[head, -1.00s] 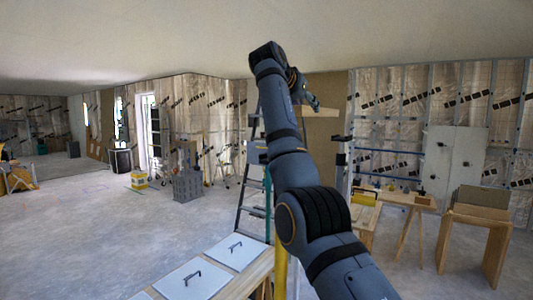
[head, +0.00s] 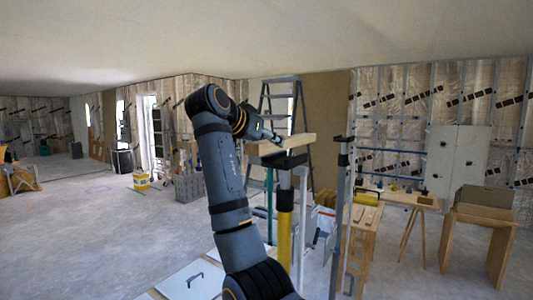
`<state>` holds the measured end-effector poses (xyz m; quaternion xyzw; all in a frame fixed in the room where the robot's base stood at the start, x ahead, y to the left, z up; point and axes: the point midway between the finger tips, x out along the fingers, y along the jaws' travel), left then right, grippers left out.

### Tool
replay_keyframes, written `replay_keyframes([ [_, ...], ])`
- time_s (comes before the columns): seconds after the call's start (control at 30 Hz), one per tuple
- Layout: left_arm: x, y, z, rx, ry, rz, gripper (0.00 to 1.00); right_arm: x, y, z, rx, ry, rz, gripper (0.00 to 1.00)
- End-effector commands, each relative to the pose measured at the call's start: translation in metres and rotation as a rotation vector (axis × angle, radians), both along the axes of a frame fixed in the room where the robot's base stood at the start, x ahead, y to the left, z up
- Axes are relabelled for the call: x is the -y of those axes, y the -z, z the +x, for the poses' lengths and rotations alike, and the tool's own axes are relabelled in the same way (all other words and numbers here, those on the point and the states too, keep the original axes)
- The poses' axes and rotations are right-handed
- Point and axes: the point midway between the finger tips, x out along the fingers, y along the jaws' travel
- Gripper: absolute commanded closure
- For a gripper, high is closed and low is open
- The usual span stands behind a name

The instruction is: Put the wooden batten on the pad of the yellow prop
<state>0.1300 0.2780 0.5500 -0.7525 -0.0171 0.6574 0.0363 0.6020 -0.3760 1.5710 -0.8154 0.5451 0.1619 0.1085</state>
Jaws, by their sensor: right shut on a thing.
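My right arm rises from the bottom and its gripper (head: 273,138) is shut on the wooden batten (head: 292,143) near the batten's left part. The batten is a short pale wooden bar, roughly level. The yellow prop (head: 284,235) stands upright at the centre, with a grey upper tube and a dark flat pad (head: 285,159) on top. The batten is right over the pad in the picture; I cannot tell whether they touch. The fingertips are partly hidden against the batten. My left gripper is not in view.
A dark post (head: 342,190) stands just right of the prop. A stepladder (head: 270,105) is behind. White panels with handles (head: 190,280) lie on a bench below. A wooden worktable (head: 405,198) and an open wooden box (head: 484,202) are at right. The floor at left is mostly clear.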

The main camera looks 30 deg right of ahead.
Motion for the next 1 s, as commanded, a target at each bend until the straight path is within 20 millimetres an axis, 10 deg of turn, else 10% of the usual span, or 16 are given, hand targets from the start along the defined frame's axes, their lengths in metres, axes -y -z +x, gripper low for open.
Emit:
replay_keyframes([
  [0.3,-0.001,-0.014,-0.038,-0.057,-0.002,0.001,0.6,-0.006,0.028,0.0,-0.001,0.0,0.001,0.98],
  [0.73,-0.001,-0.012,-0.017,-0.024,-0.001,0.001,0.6,-0.005,0.041,0.0,0.0,0.0,-0.001,0.98],
  [0.77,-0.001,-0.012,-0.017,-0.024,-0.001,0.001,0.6,-0.006,0.042,0.0,0.0,0.0,0.0,0.57],
  [1.0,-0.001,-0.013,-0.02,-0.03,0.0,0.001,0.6,-0.006,0.04,0.0,0.0,0.0,0.0,0.36],
])
